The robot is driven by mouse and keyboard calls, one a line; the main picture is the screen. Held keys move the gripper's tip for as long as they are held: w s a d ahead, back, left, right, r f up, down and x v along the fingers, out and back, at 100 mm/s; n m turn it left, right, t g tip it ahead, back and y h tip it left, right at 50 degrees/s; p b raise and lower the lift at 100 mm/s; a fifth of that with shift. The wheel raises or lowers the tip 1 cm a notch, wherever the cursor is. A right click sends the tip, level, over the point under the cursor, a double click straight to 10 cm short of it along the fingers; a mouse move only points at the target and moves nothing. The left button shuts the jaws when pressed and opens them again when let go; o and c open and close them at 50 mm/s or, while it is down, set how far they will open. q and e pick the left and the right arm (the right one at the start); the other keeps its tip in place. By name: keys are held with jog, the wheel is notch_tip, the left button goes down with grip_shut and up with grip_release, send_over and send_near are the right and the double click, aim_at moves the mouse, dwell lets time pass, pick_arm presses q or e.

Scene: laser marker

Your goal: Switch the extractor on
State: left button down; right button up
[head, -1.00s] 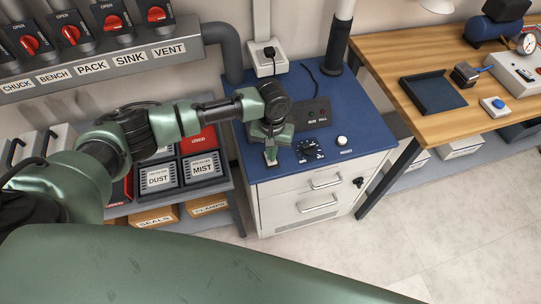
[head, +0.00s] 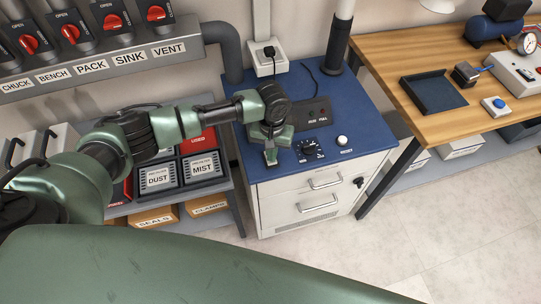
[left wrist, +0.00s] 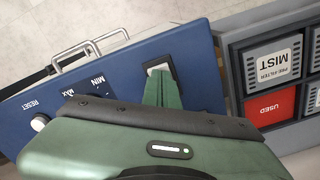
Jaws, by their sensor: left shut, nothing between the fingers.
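The extractor is a white cabinet (head: 300,213) with a blue top (head: 362,122). On its front edge sits a rocker switch in a dark frame; it shows in the left wrist view (left wrist: 158,67) right at my fingertips, which partly cover it. My left gripper (head: 270,157) is shut and empty, pointing down at the switch; in the left wrist view its green fingers (left wrist: 162,82) meet or nearly meet the rocker. I cannot tell contact or the rocker's position for sure. A MIN–MAX dial (head: 310,150) and a white RESET button (head: 342,141) are to the right.
A dark panel (head: 312,116) with small lamps stands behind my gripper. A plugged wall socket (head: 267,62) and a vertical pipe (head: 336,50) are at the back. Filter bins (head: 158,178) sit left; a wooden bench (head: 395,48) stands right.

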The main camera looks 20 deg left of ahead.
pick_arm(q)
jog(key=shift+f, duration=0.6)
jog(key=shift+s+r, duration=0.1)
jog(key=shift+r, duration=0.05)
jog(key=shift+r+p, duration=0.75)
jog(key=shift+p, duration=0.1)
notch_tip(320, 180, up, 5)
jog(key=p, duration=0.6)
jog(key=shift+r, duration=0.2)
jog(key=shift+f, duration=0.1)
